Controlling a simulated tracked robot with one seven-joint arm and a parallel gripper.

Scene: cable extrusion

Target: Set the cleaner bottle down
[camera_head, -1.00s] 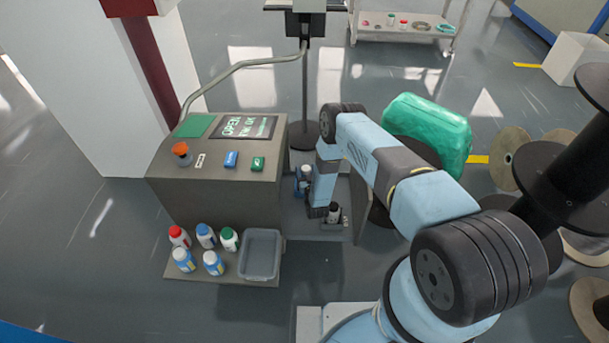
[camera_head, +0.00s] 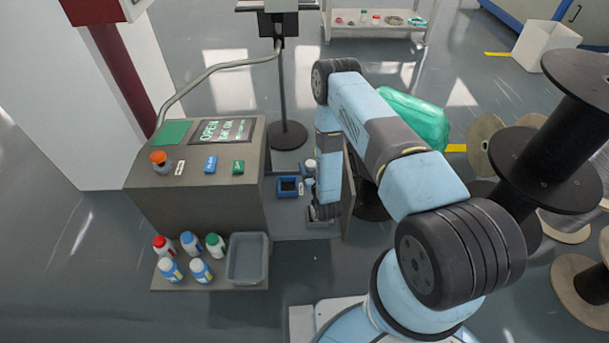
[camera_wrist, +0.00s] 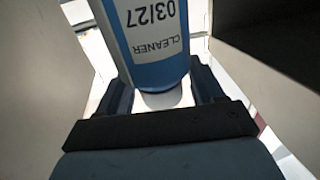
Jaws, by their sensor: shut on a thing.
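In the head view my arm reaches down beside the grey control console (camera_head: 190,205), and my wrist hides the jaws. A small white-topped item (camera_head: 310,165) shows beside the wrist; I cannot tell if it is the cleaner bottle.
Several capped bottles (camera_head: 190,243) and a grey bin (camera_head: 247,258) stand on a low shelf (camera_head: 212,281) at left. A blue-black device (camera_head: 290,187) sits near my wrist. Pale walls (camera_wrist: 35,80) flank the gripper closely. Large black spools (camera_head: 560,160) stand at right.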

